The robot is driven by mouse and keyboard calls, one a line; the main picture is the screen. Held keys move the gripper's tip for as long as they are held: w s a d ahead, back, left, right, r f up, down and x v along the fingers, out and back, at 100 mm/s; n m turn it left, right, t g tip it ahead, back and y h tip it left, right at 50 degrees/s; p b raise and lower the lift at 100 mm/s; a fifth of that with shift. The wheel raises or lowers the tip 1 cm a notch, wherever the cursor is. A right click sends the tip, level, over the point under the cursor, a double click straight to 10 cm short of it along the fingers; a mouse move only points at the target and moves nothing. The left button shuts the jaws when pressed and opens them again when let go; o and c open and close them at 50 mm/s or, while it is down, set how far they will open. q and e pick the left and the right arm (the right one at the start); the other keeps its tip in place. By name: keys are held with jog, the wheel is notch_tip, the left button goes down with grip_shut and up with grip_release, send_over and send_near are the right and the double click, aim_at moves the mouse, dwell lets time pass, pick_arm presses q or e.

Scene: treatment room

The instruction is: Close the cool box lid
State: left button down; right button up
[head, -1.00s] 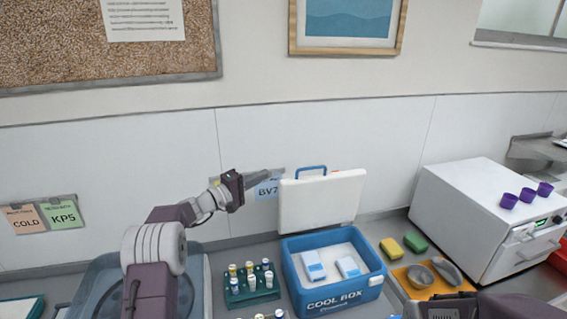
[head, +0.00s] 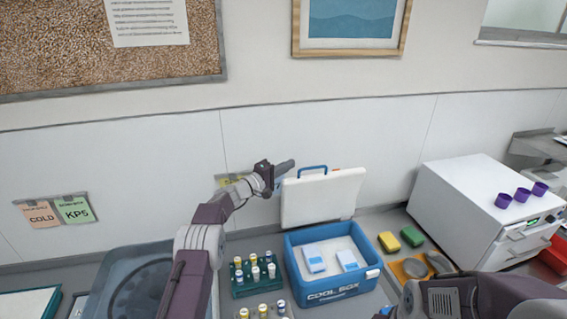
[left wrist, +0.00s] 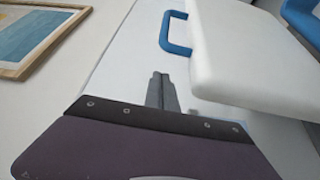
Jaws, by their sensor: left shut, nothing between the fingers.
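The blue cool box (head: 333,290) stands on the counter with two white-and-blue packs inside. Its white lid (head: 322,199) stands up open at the back, with a blue handle (head: 312,170) on its top edge. My left gripper (head: 284,168) is shut and empty, close to the lid's upper left corner in the head view. In the left wrist view the shut fingers (left wrist: 161,92) are beside the lid (left wrist: 255,60), and the handle (left wrist: 174,33) is ahead of them. I cannot tell whether they touch the lid. My right arm (head: 440,299) shows at the lower right; its fingers are out of view.
A green rack (head: 254,289) of vials stands left of the box, with more vials in front. A clear tub (head: 130,273) is further left. Yellow (head: 389,242) and green (head: 412,236) sponges lie to the right. A white appliance (head: 473,209) carries purple cups. The wall is close behind.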

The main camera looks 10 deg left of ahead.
aim_at(291, 178)
pick_arm(q)
jog(key=shift+s+d+p, duration=0.65)
jog(key=shift+s+p, duration=0.1)
jog(key=shift+s, duration=0.2)
jog(key=shift+s+d+f, duration=0.15)
jog(key=shift+s+d, duration=0.05)
jog(key=shift+s, duration=0.2)
